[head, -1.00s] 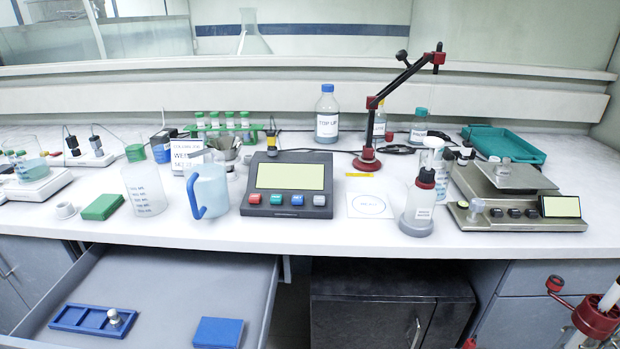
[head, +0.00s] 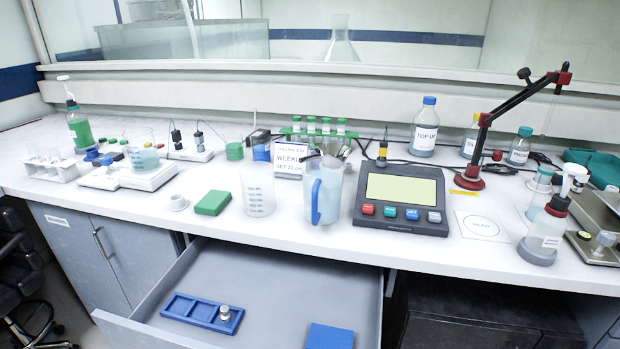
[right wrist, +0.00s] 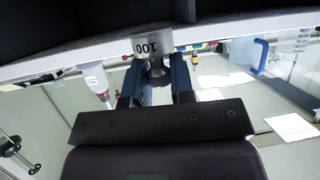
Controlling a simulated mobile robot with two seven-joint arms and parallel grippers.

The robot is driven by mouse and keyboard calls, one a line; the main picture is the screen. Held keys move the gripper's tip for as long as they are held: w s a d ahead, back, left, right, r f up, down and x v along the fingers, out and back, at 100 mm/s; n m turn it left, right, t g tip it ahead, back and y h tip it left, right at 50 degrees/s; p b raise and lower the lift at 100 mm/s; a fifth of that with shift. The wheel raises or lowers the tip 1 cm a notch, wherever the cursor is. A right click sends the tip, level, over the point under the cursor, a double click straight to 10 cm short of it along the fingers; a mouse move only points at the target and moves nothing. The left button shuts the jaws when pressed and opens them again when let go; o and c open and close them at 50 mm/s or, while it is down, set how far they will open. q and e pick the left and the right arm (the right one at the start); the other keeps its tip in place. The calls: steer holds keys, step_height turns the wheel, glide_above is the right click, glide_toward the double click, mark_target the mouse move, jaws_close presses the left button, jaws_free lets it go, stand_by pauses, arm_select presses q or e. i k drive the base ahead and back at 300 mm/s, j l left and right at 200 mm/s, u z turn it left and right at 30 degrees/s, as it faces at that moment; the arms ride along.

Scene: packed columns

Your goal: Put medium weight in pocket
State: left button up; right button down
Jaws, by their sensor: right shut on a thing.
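In the right wrist view, my right gripper (right wrist: 158,78) is shut on a metal weight (right wrist: 151,47) marked 100, with its knob between the two fingers. In the head view, the blue pocket tray (head: 178,305) lies in the open drawer, toward its left. A small metal weight (head: 224,313) sits at the tray's right end; the pockets to its left look empty. Neither gripper shows in the head view.
The open grey drawer (head: 255,270) also holds a blue block (head: 329,337); its floor between is bare. On the bench above stand a jug (head: 324,192), a beaker (head: 257,190), a green block (head: 212,203), a display unit (head: 402,195) and a balance (head: 600,212).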

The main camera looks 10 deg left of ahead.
mark_target(203, 313)
steer(key=j+u, duration=0.2)
steer(key=j, duration=0.25)
steer(key=i+j+u, duration=0.2)
steer(key=j, duration=0.2)
steer(key=j+u, duration=0.2)
steer(key=j, duration=0.2)
